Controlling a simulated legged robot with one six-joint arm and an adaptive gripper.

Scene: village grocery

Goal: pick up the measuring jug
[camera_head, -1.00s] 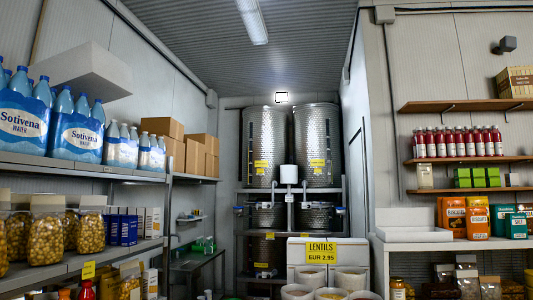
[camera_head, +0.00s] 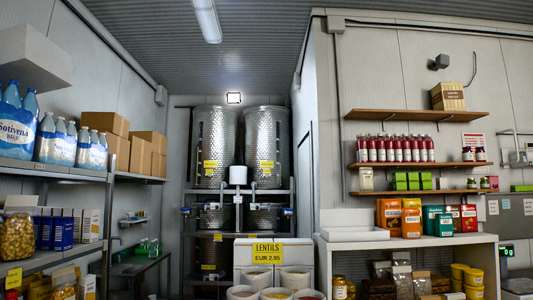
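I cannot make out a measuring jug in this view. A small pale container (camera_head: 366,179) stands on the lower wall shelf at right, also unclear. My gripper is not in view.
Shelving (camera_head: 60,172) with water bottles and boxes runs along the left. Steel tanks (camera_head: 212,145) stand at the back, behind lentil bins (camera_head: 258,277). A counter (camera_head: 405,243) with packets and a white tray (camera_head: 352,234) is at right. Wall shelves (camera_head: 415,115) hang above it.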

